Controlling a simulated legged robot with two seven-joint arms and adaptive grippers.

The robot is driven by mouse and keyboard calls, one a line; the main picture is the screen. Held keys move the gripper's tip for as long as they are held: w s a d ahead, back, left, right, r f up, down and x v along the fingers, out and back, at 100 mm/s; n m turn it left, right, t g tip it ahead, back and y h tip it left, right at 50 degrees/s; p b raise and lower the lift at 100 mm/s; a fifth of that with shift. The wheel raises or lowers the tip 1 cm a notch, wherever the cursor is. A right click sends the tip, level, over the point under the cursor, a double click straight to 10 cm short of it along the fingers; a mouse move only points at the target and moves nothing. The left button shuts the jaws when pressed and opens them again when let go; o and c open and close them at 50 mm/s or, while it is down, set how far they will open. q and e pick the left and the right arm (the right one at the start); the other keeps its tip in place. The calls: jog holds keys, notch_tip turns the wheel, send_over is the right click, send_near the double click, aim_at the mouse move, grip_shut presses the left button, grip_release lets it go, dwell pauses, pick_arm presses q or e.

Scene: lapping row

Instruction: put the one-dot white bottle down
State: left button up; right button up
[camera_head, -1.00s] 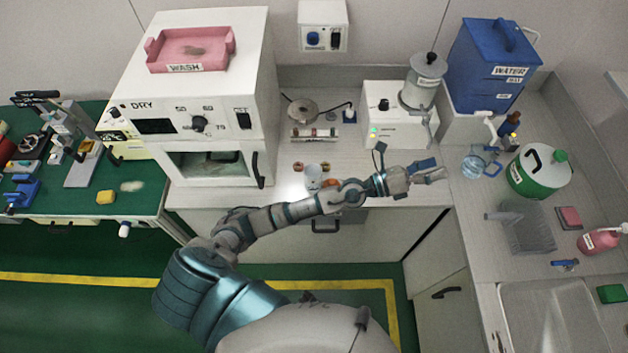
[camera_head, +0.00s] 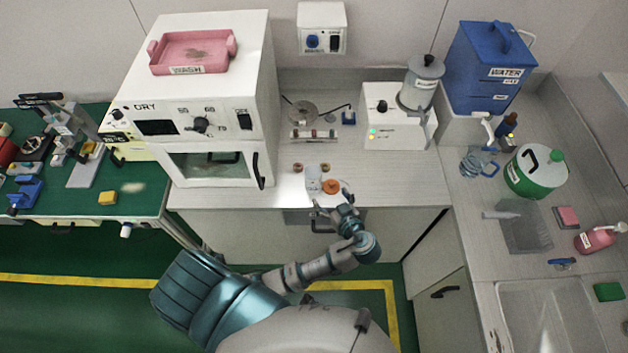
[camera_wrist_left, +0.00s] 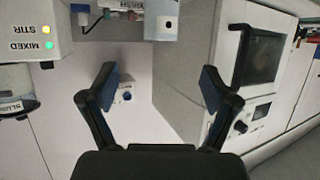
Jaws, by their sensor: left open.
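A small white bottle (camera_head: 313,180) stands on the counter near its front edge, left of an orange round thing (camera_head: 332,186). A white body with a single dark dot, seemingly the same bottle, shows at the top of the left wrist view (camera_wrist_left: 168,26). My left gripper (camera_head: 334,203) is at the counter's front edge, just in front of the bottle and the orange thing. In the left wrist view its fingers (camera_wrist_left: 158,82) are spread, with nothing held between them. My right gripper is not in view.
The white dryer (camera_head: 205,130) stands left, with a pink tray (camera_head: 192,52) on top. The stirrer unit (camera_head: 392,128) stands right. A roller rack (camera_head: 313,135) lies at the back. Counter right of the orange thing (camera_head: 400,180) is clear.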

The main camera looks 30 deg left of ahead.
pick_arm(q)
send_near(310, 168)
jog(key=a+f, duration=0.1)
jog(key=f, duration=0.1)
jog(key=w+a, duration=0.1)
jog(key=w+a+p, duration=0.1)
jog(key=w+a, duration=0.1)
jog(key=shift+w+a+f+p, duration=0.3)
jog(key=shift+w+a, duration=0.05)
jog(key=shift+w, duration=0.05)
jog(key=shift+w+a+f, duration=0.15)
jog(key=shift+a+f, duration=0.1)
jog(key=shift+a, duration=0.25)
jog(key=c, duration=1.5)
jog(key=shift+d, duration=0.2)
jog(key=shift+r, duration=0.15)
